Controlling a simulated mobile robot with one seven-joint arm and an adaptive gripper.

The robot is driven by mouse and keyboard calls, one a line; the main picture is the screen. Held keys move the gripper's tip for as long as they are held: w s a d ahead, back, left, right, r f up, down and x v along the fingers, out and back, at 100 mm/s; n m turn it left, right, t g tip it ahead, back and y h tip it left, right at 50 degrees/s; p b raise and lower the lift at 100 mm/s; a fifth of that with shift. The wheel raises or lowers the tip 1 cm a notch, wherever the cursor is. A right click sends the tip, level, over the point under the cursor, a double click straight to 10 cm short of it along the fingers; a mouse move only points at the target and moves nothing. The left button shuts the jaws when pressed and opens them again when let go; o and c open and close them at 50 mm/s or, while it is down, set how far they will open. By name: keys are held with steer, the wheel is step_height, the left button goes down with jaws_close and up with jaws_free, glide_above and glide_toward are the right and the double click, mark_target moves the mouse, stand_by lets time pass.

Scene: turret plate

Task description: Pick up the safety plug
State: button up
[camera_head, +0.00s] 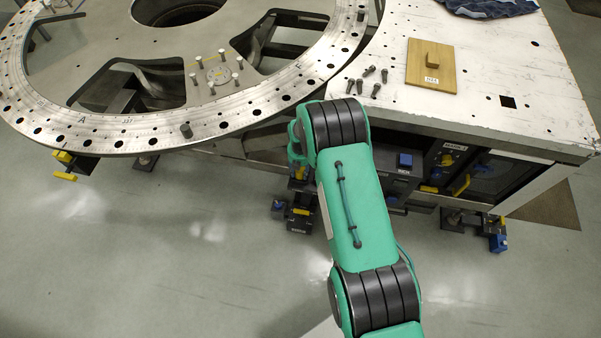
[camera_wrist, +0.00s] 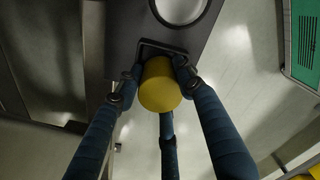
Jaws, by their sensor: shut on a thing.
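In the wrist view a round yellow plug (camera_wrist: 161,86), which I take to be the safety plug, sits between the dark blue fingers of my gripper (camera_wrist: 158,76). Two fingers close on its sides and a third reaches up from below. The gripper is shut on it. Behind the plug is a dark plate with a black rectangular frame; I cannot tell whether the plug still touches it. In the head view my green arm covers the place, and neither the gripper nor the held plug can be made out clearly.
The large round turret plate (camera_head: 153,139) fills the upper left. The white table (camera_head: 483,67) on the right carries a wooden board (camera_head: 431,75), loose bolts (camera_head: 367,72) and a blue cloth (camera_head: 487,7). A dark equipment panel (camera_head: 404,161) lies under its edge. The grey floor in front is open.

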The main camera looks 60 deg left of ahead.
steer(key=shift+r, duration=0.75)
steer(key=shift+s+d+r+p, duration=0.1)
steer(key=shift+d+r+p, duration=0.15)
steer(key=shift+r, duration=0.3)
steer(key=shift+s+d+r+p, duration=0.15)
steer(key=shift+r+p, duration=0.1)
steer(key=shift+r, duration=0.3)
steer(key=s+d+p, duration=0.1)
steer(key=s+d, duration=0.2)
steer(key=d, duration=0.4)
steer(key=s+d+r+p, duration=0.1)
steer(key=s+d, duration=0.2)
steer(key=d, duration=0.3)
steer(key=shift+d+r, duration=0.15)
steer(key=shift+d, duration=0.25)
steer(key=shift+w, duration=0.1)
steer(key=w+a+r+m+p, duration=0.2)
steer(key=w+a+r+m, duration=0.6)
steer(key=w+r+m, duration=0.5)
steer(key=shift+w+r, duration=0.15)
steer(key=shift+w, duration=0.05)
